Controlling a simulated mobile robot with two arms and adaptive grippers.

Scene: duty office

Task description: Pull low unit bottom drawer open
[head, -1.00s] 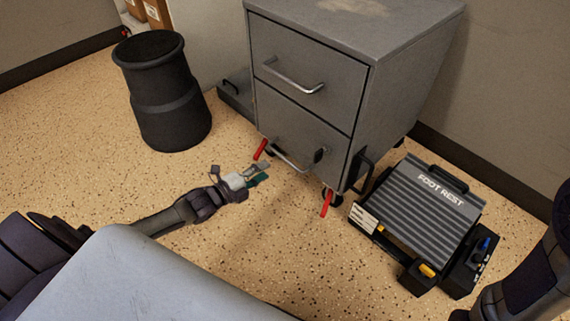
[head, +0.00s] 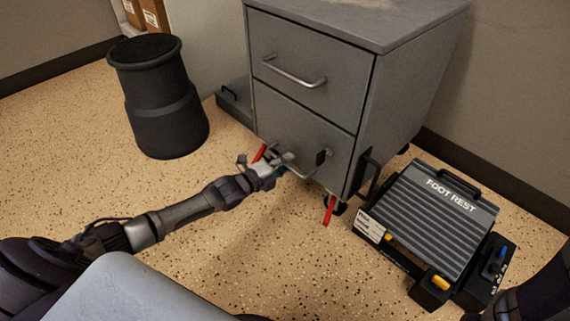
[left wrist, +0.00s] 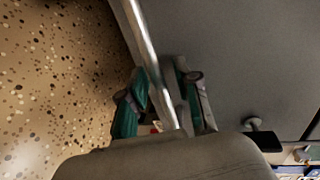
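The low unit (head: 400,95) is a grey two-drawer cabinet. Its bottom drawer (head: 285,125) looks shut, its front in line with the drawer above. The bottom drawer's metal bar handle (head: 303,174) is partly hidden by my left gripper (head: 279,164), which is at the handle's left part. In the left wrist view the handle bar (left wrist: 148,50) runs between the two green-padded fingers of my left gripper (left wrist: 163,100). The fingers are apart, one on each side of the bar, with gaps visible. My right gripper is out of view; only part of the right arm shows at lower right.
Red levers (head: 329,210) stick out at the unit's base. A footrest (head: 438,215) stands close to its right. A black bin (head: 160,100) stands to the left. The speckled floor (head: 260,245) in front of the drawer is clear.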

